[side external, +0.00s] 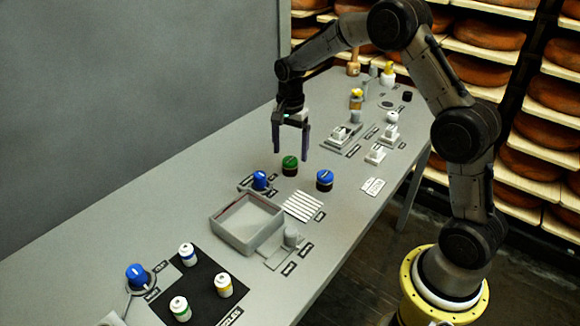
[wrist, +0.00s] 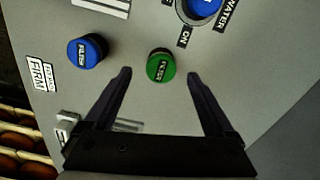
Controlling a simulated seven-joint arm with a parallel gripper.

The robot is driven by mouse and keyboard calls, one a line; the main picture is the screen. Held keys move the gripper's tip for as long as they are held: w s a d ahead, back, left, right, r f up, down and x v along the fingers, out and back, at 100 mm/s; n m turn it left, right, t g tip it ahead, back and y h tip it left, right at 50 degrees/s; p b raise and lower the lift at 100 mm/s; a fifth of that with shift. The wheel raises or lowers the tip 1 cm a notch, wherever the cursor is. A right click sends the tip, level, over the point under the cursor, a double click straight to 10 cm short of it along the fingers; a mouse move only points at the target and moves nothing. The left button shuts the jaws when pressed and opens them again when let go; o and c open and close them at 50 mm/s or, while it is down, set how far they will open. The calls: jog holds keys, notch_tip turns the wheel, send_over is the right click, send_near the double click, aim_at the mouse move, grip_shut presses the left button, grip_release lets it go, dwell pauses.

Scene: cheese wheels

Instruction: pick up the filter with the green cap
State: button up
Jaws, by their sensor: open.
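The filter with the green cap (side external: 290,165) stands upright on the grey table, below and close to my gripper in the side external view. Its round green cap (wrist: 160,66) has a dark label and shows in the wrist view just beyond and between the fingertips. My gripper (side external: 291,153) is open and empty, pointing down above the table. Its two dark fingers (wrist: 160,87) are spread apart in the wrist view, and nothing is between them. A similar filter with a blue cap (side external: 324,180) stands to the right of the green one; it also shows in the wrist view (wrist: 87,51).
A blue knob (side external: 260,180) on a labelled plate is left of the green cap. A grey tray (side external: 233,238), white strips (side external: 303,206) and a black mat (side external: 205,299) with white bottles lie nearer the camera. White blocks (side external: 376,154) stand to the right.

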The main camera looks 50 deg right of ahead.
aim_at(290, 160)
jog(key=shift+w+d+f, duration=0.1)
jog(key=shift+d+f, duration=0.05)
jog(key=shift+f, duration=2.2)
jog(key=c, duration=1.4)
grip_shut()
jog(key=shift+r, duration=0.15)
